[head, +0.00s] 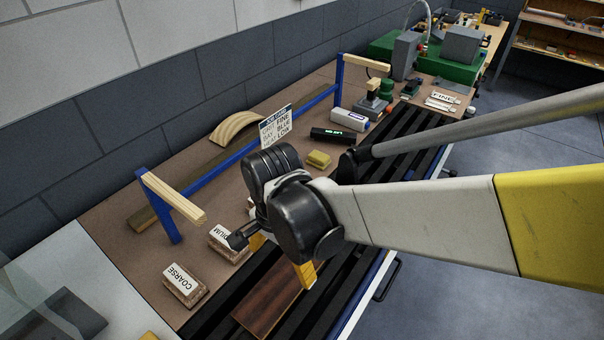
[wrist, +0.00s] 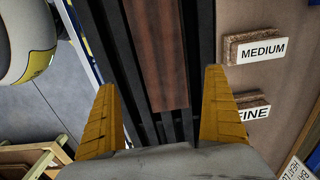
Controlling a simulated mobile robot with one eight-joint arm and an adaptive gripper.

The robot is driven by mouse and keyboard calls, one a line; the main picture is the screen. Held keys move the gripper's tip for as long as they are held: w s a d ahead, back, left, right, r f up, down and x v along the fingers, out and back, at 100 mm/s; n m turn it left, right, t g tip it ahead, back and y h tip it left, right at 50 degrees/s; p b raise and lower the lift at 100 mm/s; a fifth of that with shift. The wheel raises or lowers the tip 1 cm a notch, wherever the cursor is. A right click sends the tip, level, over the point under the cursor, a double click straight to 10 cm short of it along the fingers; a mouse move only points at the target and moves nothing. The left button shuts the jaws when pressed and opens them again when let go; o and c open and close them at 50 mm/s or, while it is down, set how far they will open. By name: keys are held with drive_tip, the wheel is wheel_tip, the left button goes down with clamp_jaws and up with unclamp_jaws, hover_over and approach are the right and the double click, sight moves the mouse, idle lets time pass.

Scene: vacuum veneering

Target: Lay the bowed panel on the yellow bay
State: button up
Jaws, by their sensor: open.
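A dark reddish-brown wooden panel (head: 268,303) lies on the black slats (head: 352,270) in the head view. It also shows in the wrist view (wrist: 160,50). I cannot tell from these views whether it is bowed. My gripper (wrist: 160,112) is open and empty, its two yellow fingers spread above the slats, one on each side of the panel's line. In the head view my wrist hides part of the panel's far end. A pale arched wooden piece (head: 238,126) stands on the bench near the wall. I cannot make out a yellow bay.
Blocks marked COARSE (head: 184,284) and MEDIUM (head: 230,240) sit left of the slats; a FINE block (wrist: 252,114) shows in the wrist view. A blue frame (head: 240,158) with pale wooden arms stands behind. A job card (head: 276,126) and a small yellow block (head: 318,159) are beyond my wrist.

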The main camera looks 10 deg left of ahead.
drive_tip(key=b, duration=0.2)
hover_over(281, 283)
drive_tip(key=f, duration=0.4)
drive_tip(key=shift+d+f, duration=0.25)
drive_tip(key=f, duration=0.1)
drive_tip(key=f+b, duration=0.1)
drive_tip(key=f, duration=0.1)
drive_tip(key=f+b, duration=0.1)
drive_tip(key=f, duration=0.1)
drive_tip(key=shift+a, duration=0.25)
drive_tip(key=c, duration=1.2)
